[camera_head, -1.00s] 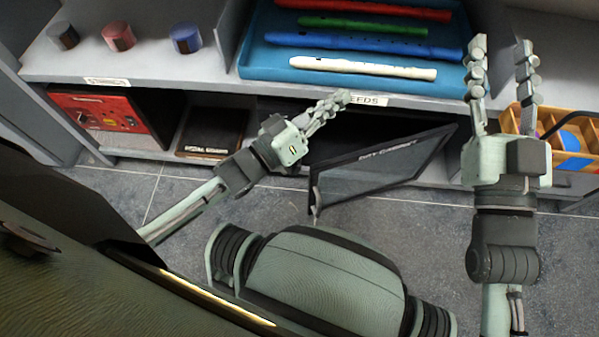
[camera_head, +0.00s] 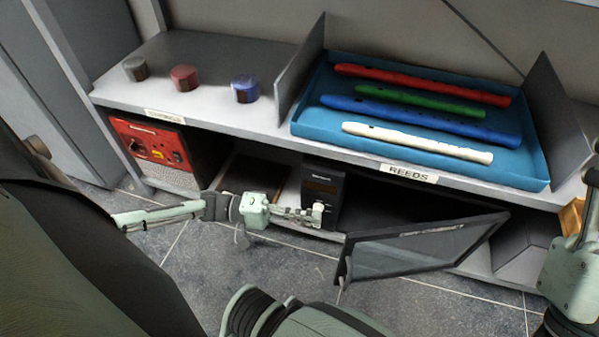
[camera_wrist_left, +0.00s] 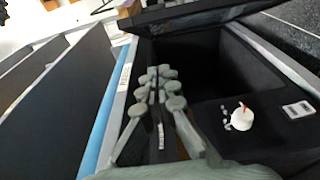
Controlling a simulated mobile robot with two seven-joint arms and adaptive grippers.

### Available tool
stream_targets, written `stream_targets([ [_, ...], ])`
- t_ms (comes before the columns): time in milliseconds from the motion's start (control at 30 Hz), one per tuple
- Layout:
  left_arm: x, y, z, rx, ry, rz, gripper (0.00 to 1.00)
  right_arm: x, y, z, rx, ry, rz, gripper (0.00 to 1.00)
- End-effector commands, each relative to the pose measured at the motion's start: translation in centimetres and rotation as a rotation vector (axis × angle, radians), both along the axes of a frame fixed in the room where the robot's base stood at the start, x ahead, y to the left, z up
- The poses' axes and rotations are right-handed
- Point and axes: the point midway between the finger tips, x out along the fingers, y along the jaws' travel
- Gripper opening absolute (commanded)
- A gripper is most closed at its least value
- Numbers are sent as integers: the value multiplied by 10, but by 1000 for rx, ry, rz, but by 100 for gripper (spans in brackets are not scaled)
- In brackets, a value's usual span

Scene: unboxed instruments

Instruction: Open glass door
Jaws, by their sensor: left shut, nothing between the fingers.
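The glass door (camera_head: 420,249) is a dark-framed, see-through panel on the lower shelf compartment under the REEDS label. It stands swung outward, its left end nearest me. My left gripper (camera_head: 318,213) is shut and empty, left of the door's free end and in front of a black device (camera_head: 322,188). I see no contact with the door. In the left wrist view the closed fingers (camera_wrist_left: 160,88) point toward a dark compartment, with a dark panel (camera_wrist_left: 205,14), apparently the door, beyond. My right gripper (camera_head: 588,200) is cut off at the right edge.
A blue tray (camera_head: 310,127) with several recorders lies on the upper shelf. Several small cylinders, one of them blue (camera_head: 245,89), stand to the left. A red-fronted box (camera_head: 155,147) is below. Floor before the shelf is partly clear.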

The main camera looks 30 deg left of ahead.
Motion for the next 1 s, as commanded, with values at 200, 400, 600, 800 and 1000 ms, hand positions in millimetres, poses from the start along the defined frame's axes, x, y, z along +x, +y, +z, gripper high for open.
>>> stream_targets([
  [200, 22, -44, 1, -4, -4, 0, 0, -7, -3, 2, 15, -51, -4, 40],
  [400, 2, -63, 0, -2, 0, 1, 0, -8, -4, 4, 18, -63, -5, 40],
  [600, -7, -70, 0, 0, -1, 1, 0, -8, -4, 4, 19, -62, -5, 40],
  [800, -8, -71, 0, 0, -1, 1, 0, -8, -5, 4, 21, -62, -6, 40],
  [1000, -7, -72, 0, 0, -1, 1, 0, -7, -5, 5, 21, -61, -7, 40],
])
